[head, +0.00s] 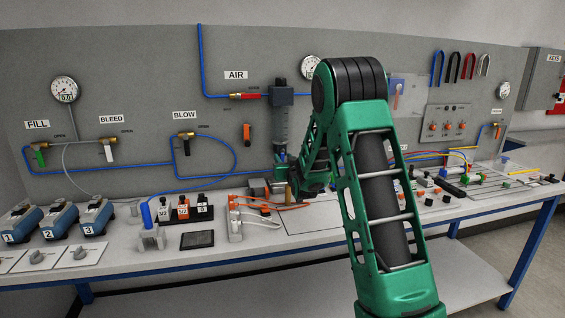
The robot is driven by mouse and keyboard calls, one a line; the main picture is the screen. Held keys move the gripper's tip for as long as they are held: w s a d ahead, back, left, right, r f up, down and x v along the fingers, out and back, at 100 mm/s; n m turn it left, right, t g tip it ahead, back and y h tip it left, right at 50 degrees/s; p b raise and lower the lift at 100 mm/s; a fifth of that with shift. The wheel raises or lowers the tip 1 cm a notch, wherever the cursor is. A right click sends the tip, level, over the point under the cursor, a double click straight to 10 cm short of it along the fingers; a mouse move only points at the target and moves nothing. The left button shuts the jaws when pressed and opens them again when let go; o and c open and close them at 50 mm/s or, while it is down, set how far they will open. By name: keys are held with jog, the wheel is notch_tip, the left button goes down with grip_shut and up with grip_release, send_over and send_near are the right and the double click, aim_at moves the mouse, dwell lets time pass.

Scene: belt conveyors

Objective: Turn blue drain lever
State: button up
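I cannot make out a blue lever marked as drain in the head view. Part of the wall panel and bench is hidden behind my arm. The levers I can see on the panel are a green one (39,157) under FILL, a white one (108,152) under BLEED, a black one (186,147) under BLOW and an orange one (247,133) below AIR. My gripper (298,196) is low over the bench, beside the foot of the grey upright cylinder (281,125). My own arm and wrist partly cover it, and its fingers do not show clearly.
Blue boxes (92,215) and grey knobs stand at the bench's left. A hose fitting (150,238), black blocks (183,209) and an orange-handled tool (236,222) lie nearer the middle. Small parts crowd the right. The bench's front edge (200,257) is mostly clear.

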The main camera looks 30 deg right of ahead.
grip_shut()
jog(key=shift+m, duration=0.3)
jog(key=m, duration=0.3)
jog(key=shift+w+a+r+m, duration=0.1)
jog(key=shift+a+m, duration=0.3)
jog(key=m, duration=0.4)
jog(key=r+m, duration=0.1)
jog(key=m, duration=0.3)
jog(key=a+m, duration=0.1)
jog(key=m, duration=0.4)
jog(key=shift+w+r, duration=0.1)
jog(key=shift+r, duration=0.25)
